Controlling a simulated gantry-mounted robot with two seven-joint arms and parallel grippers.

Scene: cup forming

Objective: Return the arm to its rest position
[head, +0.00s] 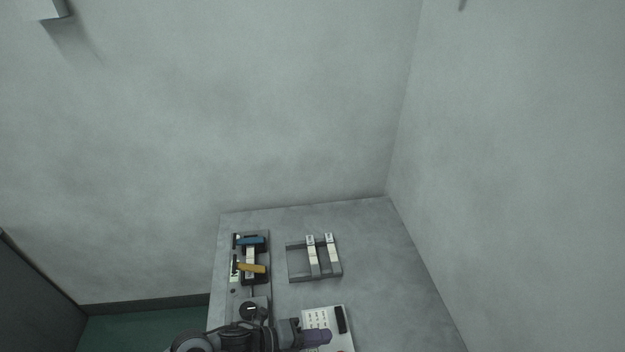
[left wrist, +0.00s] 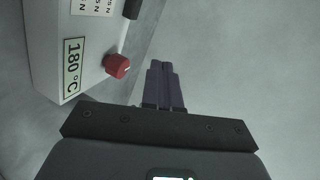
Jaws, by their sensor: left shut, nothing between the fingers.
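My left gripper (head: 318,337) is low in the head view, over the front part of the grey table (head: 375,260). The left arm comes in from the lower left. My right gripper does not show.
In the left wrist view, a white box with a "180 °C" label (left wrist: 72,66) and a red knob (left wrist: 117,65) is left of the fingers. A device with blue (head: 251,241) and yellow (head: 252,267) levers stands at the table's left. A grey rack (head: 299,262) holds two white-labelled strips.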

